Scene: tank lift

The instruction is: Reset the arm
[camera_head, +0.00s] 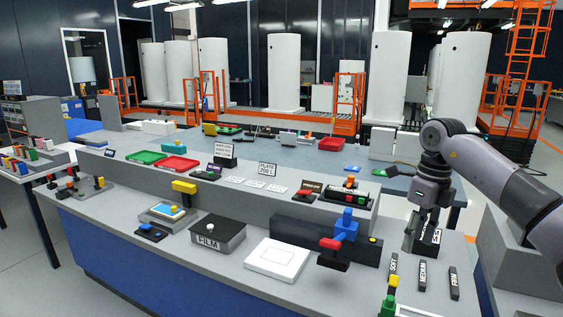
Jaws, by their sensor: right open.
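My right arm comes in from the right edge, with its grey forearm bent down at a dark wrist. My right gripper (420,236) points down at the right end of the grey bench (215,285) and is open. Its fingers are close to a dark block with white lettering (430,243); they partly overlap in the picture, and I cannot tell whether they touch. I see nothing held between the fingers. My left gripper is not in view.
Black labelled strips (422,276) lie in front of the gripper. A blue and red lever device (342,236), a white panel (277,259) and a FILM box (211,236) stand to the left. A raised ledge (250,185) runs behind. White tanks (284,72) stand far back.

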